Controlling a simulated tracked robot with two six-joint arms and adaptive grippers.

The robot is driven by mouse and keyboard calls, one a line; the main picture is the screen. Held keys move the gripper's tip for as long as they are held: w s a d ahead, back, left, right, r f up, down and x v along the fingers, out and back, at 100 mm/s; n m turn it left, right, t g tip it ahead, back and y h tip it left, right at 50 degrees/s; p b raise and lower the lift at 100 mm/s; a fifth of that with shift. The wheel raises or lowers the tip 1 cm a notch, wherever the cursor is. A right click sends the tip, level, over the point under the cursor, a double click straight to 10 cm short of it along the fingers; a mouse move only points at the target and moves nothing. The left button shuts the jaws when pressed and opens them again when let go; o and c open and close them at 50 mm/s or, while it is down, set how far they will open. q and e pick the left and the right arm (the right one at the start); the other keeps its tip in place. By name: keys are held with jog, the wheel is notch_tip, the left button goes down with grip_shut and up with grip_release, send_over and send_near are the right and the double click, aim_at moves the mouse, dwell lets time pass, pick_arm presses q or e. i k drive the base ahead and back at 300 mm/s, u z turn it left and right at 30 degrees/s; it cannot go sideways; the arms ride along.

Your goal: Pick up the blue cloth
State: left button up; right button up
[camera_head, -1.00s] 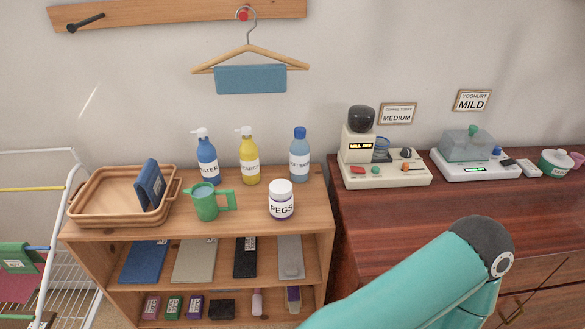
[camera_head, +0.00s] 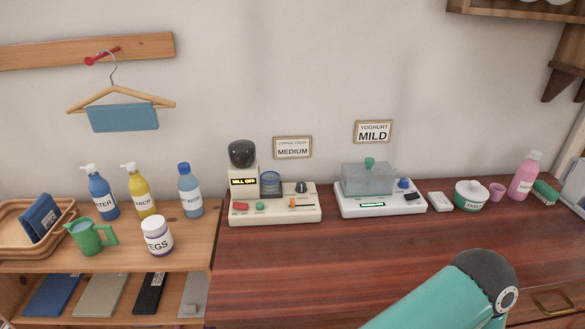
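A blue cloth (camera_head: 122,117) hangs folded over the bar of a wooden hanger (camera_head: 118,94) on the wall at the upper left. The hanger's hook hangs from a red peg (camera_head: 102,55) on a wooden rail. A darker blue folded item (camera_head: 40,218) stands in the tan basket at the far left; I cannot tell whether it is cloth. A teal arm link of mine shows at the lower right, but neither gripper is in view.
Below the hanger, a wooden shelf unit (camera_head: 196,238) holds bottles, a green jug (camera_head: 91,236) and a pegs jar (camera_head: 157,236). The dresser (camera_head: 330,258) carries a coffee grinder (camera_head: 275,205), a yoghurt maker (camera_head: 380,195) and small items along its back. Its front top is mostly clear.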

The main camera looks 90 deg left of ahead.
aim_at(39, 218)
jog(key=z, duration=0.55)
jog(key=i, duration=0.25)
jog(key=u, duration=1.95)
jog(key=i, duration=0.2)
jog(key=u, duration=2.15)
jog(key=i, duration=0.25)
jog(key=u, duration=1.55)
jog(key=k, duration=0.55)
jog(key=u, duration=0.5)
jog(key=i, duration=1.65)
jog(key=z, duration=0.55)
